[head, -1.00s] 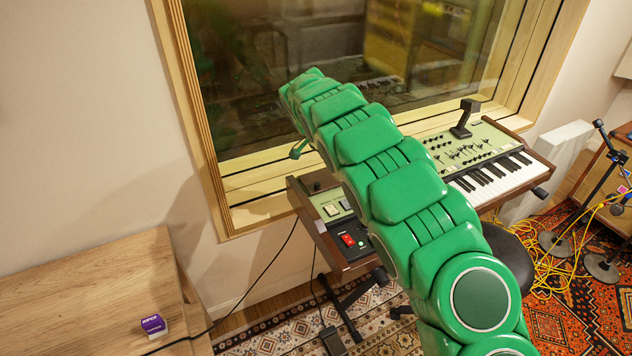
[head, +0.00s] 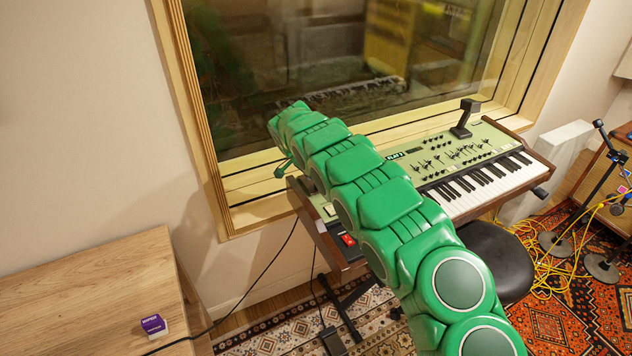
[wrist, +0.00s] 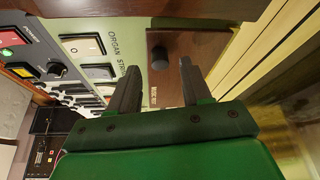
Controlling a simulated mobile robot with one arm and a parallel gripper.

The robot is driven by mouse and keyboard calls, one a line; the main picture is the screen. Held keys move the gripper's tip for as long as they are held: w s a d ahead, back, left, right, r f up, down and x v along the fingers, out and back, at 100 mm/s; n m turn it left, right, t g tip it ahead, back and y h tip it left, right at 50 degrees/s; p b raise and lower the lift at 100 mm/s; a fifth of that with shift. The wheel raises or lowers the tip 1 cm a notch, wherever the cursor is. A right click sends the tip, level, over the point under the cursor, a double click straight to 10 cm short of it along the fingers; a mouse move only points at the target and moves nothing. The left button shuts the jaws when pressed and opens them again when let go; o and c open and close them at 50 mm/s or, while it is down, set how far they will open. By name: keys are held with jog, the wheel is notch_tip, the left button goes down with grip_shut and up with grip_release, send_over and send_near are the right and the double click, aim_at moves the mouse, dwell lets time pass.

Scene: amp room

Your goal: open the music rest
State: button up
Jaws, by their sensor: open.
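The keyboard (head: 480,150) has a pale green panel and stands by the window. A black upright bracket with a flat head (head: 466,112) rises from its back right; I cannot tell whether it is part of the music rest. No other music rest is clear. My gripper (wrist: 160,86) is open and empty in the wrist view, its dark fingers over the keyboard's brown wooden end piece (wrist: 172,75). A round black knob (wrist: 159,58) shows between the fingertips, with no clear contact. In the head view my green arm hides the keyboard's left part and most of the gripper.
Switches marked "ORGAN STRINGS" (wrist: 85,46) lie beside the fingers. The window's wooden frame (head: 235,180) is close behind my arm. A black stool (head: 500,262) stands in front. A wooden table (head: 85,285) with a purple box (head: 153,325) is at left.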

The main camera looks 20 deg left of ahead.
jog(key=shift+x, duration=1.05)
grip_shut()
